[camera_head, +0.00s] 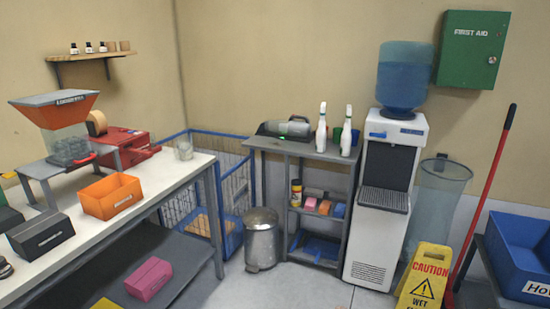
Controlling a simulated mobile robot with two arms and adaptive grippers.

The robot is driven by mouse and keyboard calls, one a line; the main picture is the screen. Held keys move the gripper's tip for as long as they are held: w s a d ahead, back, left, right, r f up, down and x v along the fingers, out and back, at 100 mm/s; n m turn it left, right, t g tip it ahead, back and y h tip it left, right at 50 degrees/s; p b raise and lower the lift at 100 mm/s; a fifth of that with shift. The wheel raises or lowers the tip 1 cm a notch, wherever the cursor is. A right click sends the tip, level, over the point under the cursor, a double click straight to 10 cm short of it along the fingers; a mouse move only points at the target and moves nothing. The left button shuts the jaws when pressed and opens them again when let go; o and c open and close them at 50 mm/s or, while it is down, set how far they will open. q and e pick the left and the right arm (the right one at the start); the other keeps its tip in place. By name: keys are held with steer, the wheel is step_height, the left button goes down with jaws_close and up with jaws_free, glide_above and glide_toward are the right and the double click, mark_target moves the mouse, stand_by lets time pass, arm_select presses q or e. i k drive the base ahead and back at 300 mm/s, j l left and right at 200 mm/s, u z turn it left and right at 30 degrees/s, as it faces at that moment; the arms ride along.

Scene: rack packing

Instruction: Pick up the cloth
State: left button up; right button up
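I cannot clearly tell which thing is the cloth. A flat blue item that may be a cloth (321,248) lies on the bottom shelf of a grey rack (294,232) near the middle of the view. Small orange, pink and blue items (325,207) stand on the rack's middle shelf, beside a can (296,192). Two white spray bottles (346,131) and a dark handheld device with a clear part (288,128) are on its top. Neither of my grippers is in view.
A metal bin (262,240) stands left of the rack. A water cooler (384,200) stands right of it, then a yellow caution sign (424,285) and a red pole (484,190). A long workbench (60,258) fills the left. Some floor before the rack is clear.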

mark_target(339, 211)
steer(key=i+z, duration=0.1)
steer(key=i, duration=0.4)
steer(key=i+j+z, duration=0.15)
steer(key=i, duration=0.4)
steer(key=i+j+z, duration=0.1)
steer(key=i, duration=0.4)
steer(key=i+j+z, duration=0.15)
steer(key=i, duration=0.35)
